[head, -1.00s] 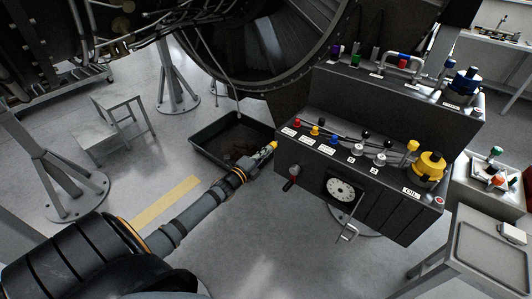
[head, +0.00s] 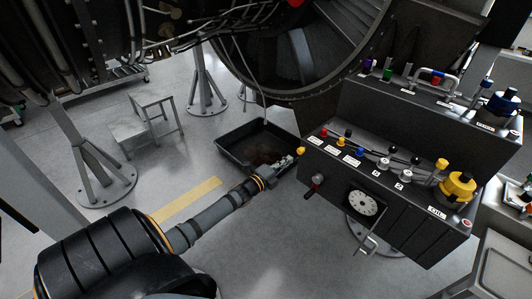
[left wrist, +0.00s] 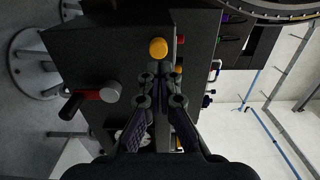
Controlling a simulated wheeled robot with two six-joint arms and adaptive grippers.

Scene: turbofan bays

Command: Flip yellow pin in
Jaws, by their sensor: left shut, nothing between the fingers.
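The yellow pin (head: 301,150) shows as a small rounded yellow end at the left end of the dark console (head: 385,206). In the left wrist view its round yellow end (left wrist: 158,48) stands out near the console's side edge, just past the fingertips. My left gripper (head: 291,161) is shut and empty beside the console's left end, close to the pin. In the left wrist view its fingers (left wrist: 160,72) meet just below the pin; whether they touch it I cannot tell. The pin's base is hidden. My right gripper is not in view.
A red-and-grey handle (head: 317,181) and a round dial (head: 362,203) stick out from the console's front. Several coloured knobs and a large yellow valve (head: 459,186) are on top. A black tray (head: 228,150) lies on the floor behind my left gripper.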

